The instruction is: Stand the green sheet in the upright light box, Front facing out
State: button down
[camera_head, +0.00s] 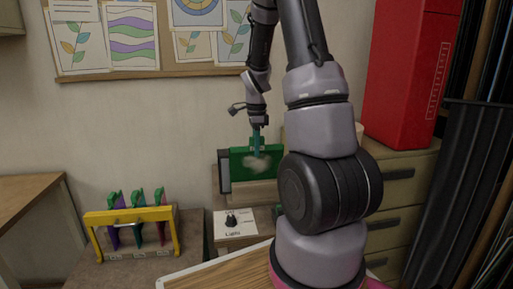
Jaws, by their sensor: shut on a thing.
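The green sheet (275,157) is upright, its broad side toward the camera, with a pale blotch near its middle. My gripper (257,150) comes down from above and is shut on the sheet's upper edge. The upright light box (224,172) shows as a grey frame at the sheet's left and below it. The sheet overlaps the box in this view; I cannot tell whether it rests in it or hangs just in front. My arm hides the right part of the sheet and box. I cannot read any Front mark.
A yellow rack (96,236) with several coloured sheets stands on the left table. A white panel labelled Light (233,224), with a dark knob, lies below the light box. A red cabinet (408,75) stands at right. A pinboard (150,72) hangs behind.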

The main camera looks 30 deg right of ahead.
jog(key=shift+s+f, duration=0.1)
jog(key=shift+f, duration=0.55)
jog(key=c, duration=0.6)
grip_release()
jog(key=shift+c, duration=1.3)
jog(key=shift+o, duration=0.3)
jog(key=shift+w+r, duration=0.4)
jog(key=shift+r, duration=0.35)
jog(key=shift+o, duration=1)
jog(key=shift+w+r, duration=0.25)
jog(key=shift+s+d+r, duration=0.1)
jog(key=shift+s+r, duration=0.05)
jog(key=shift+r, duration=2.25)
jog(key=shift+r, duration=0.1)
